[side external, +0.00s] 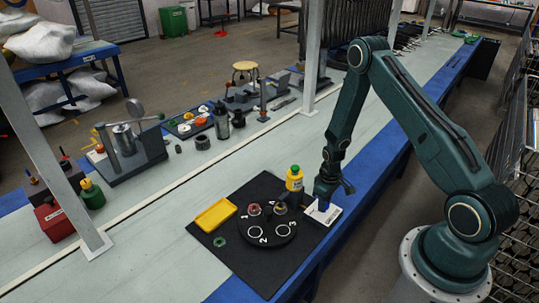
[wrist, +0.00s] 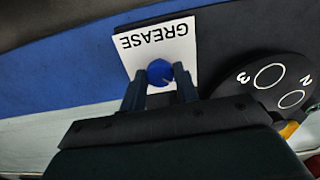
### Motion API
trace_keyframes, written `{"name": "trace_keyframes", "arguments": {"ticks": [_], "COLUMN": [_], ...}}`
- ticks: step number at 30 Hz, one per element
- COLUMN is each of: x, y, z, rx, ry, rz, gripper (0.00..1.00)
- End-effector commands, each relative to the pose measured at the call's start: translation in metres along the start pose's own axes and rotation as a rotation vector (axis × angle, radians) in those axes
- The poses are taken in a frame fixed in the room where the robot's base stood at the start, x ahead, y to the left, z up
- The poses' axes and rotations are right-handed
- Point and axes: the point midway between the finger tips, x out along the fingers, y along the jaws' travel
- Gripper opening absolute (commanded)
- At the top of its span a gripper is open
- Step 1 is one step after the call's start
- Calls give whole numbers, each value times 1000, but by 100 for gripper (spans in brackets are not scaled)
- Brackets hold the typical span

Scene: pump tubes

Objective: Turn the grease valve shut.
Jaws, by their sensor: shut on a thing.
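The grease valve shows as a round blue knob (wrist: 160,72) on a white plate (wrist: 178,42) lettered GREASE in the wrist view. My gripper (wrist: 160,84) is shut on the knob, with one dark finger on each side of it. In the side view, my gripper (side external: 324,200) points down at the white plate (side external: 330,214), at the right edge of the black mat. There the fingers and arm hide most of the knob. I cannot tell from these frames how far the valve is turned.
A grey post (side external: 312,60) rises behind. The bench's blue front edge is nearby.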

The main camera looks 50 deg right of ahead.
Motion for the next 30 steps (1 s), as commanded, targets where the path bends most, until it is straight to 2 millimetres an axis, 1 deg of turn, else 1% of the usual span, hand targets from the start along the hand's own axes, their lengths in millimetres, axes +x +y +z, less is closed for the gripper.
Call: {"name": "trace_keyframes", "arguments": {"ticks": [8,9,11,12,23,30], "x": [0,0,0,0,-1,-12], "y": [0,0,0,0,0,0], "z": [0,0,0,0,0,-1], "rx": [-3,-2,-2,-2,-1,-1], "ry": [0,0,0,0,0,2], "rz": [0,0,0,0,0,1], "gripper": [8,32,44,52,53,53]}}
